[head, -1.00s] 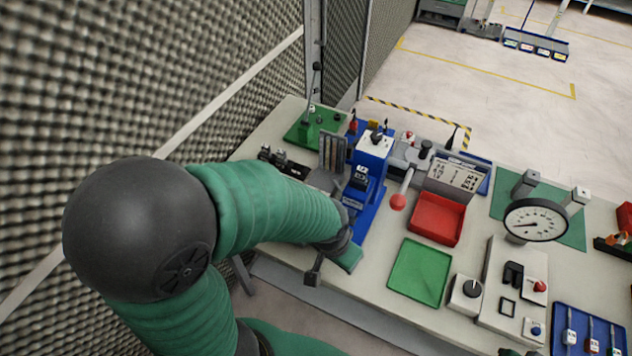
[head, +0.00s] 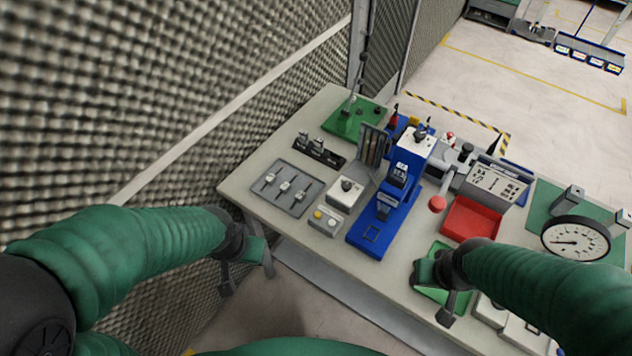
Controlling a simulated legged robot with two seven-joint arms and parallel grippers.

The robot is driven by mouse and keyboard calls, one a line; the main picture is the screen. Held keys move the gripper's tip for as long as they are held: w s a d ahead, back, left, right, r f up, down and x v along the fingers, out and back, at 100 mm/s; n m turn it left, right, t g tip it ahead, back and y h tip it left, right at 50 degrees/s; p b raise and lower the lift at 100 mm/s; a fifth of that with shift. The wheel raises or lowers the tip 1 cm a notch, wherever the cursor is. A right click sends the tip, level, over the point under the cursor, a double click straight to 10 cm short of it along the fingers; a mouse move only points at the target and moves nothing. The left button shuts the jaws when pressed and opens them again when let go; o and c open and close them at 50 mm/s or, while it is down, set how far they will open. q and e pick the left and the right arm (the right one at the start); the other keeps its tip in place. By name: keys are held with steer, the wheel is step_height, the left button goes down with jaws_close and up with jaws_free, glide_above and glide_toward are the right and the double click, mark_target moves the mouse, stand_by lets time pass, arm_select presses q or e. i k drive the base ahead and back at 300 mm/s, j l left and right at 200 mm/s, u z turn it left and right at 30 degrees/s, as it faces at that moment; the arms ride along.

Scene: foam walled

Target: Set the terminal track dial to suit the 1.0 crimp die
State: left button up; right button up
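A pale box with a black knob (head: 347,186) stands on the bench just left of the blue crimp press (head: 384,210). It looks like a dial, but its markings are too small to read. The press carries a small pale label whose text I cannot read, and I cannot make out a die size. My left gripper (head: 247,279) hangs off the bench's front edge, left of the dial box, empty, with its fingers apart. My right gripper (head: 433,301) is over the green tray (head: 440,250), also empty with fingers apart.
A grey panel with several small levers (head: 287,187) lies left of the dial box. A small box with buttons (head: 326,221) is in front of it. A red-knobbed lever (head: 437,203), red tray (head: 470,218) and round gauge (head: 575,238) stand to the right.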

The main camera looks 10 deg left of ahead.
mark_target(346, 184)
steer(key=i+j, duration=0.1)
steer(key=j, duration=0.25)
steer(key=i+j+u, duration=0.1)
steer(key=j, duration=0.2)
steer(key=i+j, duration=0.15)
steer(key=j, duration=0.15)
steer(key=i+j+u, duration=0.1)
steer(key=j, duration=0.25)
